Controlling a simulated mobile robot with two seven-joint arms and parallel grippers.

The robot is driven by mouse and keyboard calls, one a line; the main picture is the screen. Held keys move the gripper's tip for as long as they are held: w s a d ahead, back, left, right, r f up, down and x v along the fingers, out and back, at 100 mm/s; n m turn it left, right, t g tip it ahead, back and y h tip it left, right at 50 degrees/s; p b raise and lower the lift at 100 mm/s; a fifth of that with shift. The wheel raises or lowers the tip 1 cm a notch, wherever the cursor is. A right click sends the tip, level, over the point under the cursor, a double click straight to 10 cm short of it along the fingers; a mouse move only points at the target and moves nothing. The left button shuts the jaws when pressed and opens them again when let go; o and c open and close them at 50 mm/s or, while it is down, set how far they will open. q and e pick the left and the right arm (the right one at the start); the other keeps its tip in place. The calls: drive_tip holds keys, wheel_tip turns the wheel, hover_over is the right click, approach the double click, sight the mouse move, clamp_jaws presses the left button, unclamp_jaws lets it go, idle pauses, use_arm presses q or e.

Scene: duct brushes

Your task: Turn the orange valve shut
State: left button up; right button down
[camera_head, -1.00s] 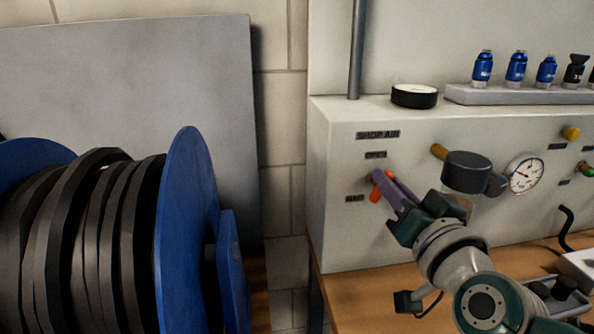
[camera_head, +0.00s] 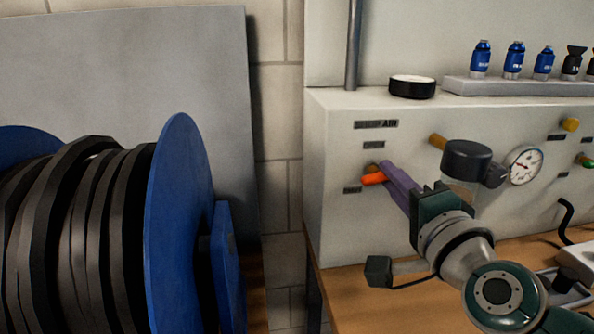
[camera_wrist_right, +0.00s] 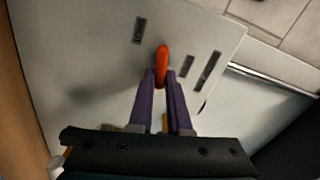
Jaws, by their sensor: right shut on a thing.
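The orange valve (camera_head: 373,179) is a lever handle on the front face of the pale panel, below the "AIR" label. In the head view it lies nearly level and points left, toward the lower small label. My right gripper (camera_head: 388,174) has purple fingers and is shut on the valve handle. In the right wrist view the orange valve (camera_wrist_right: 162,66) sits between the tips of the purple fingers (camera_wrist_right: 163,80). The fingers hide part of the valve's hub. My left gripper is not in view.
A black regulator (camera_head: 467,161) and a round gauge (camera_head: 524,166) stick out just right of my gripper. A blue reel (camera_head: 178,230) stands at left.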

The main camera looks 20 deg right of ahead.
drive_tip(key=shift+f+m, duration=0.1)
drive_tip(key=shift+m, duration=1.1)
drive_tip(key=c, duration=0.9)
unclamp_jaws()
drive_tip(key=shift+b, duration=0.3)
drive_tip(key=shift+o, duration=0.2)
drive_tip(key=v, duration=1)
drive_tip(key=shift+d, duration=0.1)
